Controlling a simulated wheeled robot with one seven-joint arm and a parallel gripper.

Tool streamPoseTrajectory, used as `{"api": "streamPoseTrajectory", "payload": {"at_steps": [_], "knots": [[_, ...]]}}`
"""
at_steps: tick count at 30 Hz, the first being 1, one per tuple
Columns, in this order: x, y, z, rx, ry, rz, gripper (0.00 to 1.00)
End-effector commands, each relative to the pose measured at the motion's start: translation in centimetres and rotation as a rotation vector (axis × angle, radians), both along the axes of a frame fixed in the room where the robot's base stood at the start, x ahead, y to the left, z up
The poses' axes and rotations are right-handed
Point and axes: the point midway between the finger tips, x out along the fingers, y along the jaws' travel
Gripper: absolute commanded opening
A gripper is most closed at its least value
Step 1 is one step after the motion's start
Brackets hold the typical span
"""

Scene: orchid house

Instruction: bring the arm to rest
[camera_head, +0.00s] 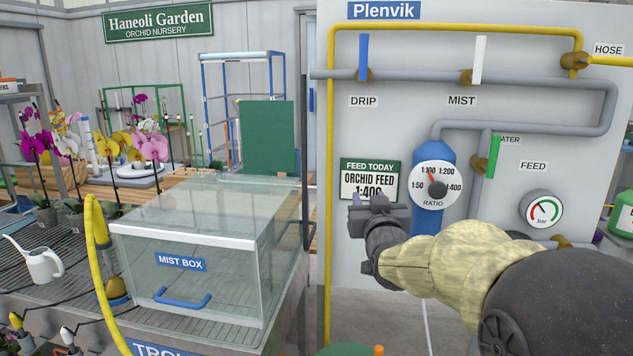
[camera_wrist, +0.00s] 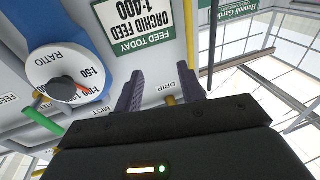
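My gripper (camera_head: 374,204) is raised in front of the pipe panel, beside the ratio dial (camera_head: 436,186) and over the lower part of the feed sign. In the wrist view its two fingers (camera_wrist: 160,86) stand apart with nothing held between them. My arm reaches in from the lower right. The white dial has a red pointer near 1:100, and it also shows in the wrist view (camera_wrist: 66,78). The feed sign (camera_head: 370,178) reads "FEED TODAY, ORCHID FEED 1:400". My gripper does not appear to grip the dial.
The panel (camera_head: 350,120) carries a blue drip handle (camera_head: 363,57), a white mist handle (camera_head: 479,60), a green handle (camera_head: 493,156) and a pressure gauge (camera_head: 541,209). A clear mist box (camera_head: 184,240) stands left on a bench, near orchids and a yellow hose (camera_head: 99,245).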

Motion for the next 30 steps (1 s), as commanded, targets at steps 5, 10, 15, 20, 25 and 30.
{"api": "streamPoseTrajectory", "payload": {"at_steps": [5, 10, 15, 20, 25, 30], "knots": [[-3.9, -1.0, -10.4, -0.008, 0.38, -0.001, 0.39], [-10.0, -1.8, -18.9, -0.012, 0.723, -0.005, 0.39], [-16.9, -2.4, -24.9, -0.012, 1.018, -0.013, 0.39], [-22.4, -2.8, -28.2, -0.012, 1.221, -0.02, 0.39], [-27.8, -3.1, -30.4, -0.011, 1.405, -0.029, 0.39], [-28.4, -3.2, -27.9, -0.011, 1.428, -0.03, 0.39]]}}
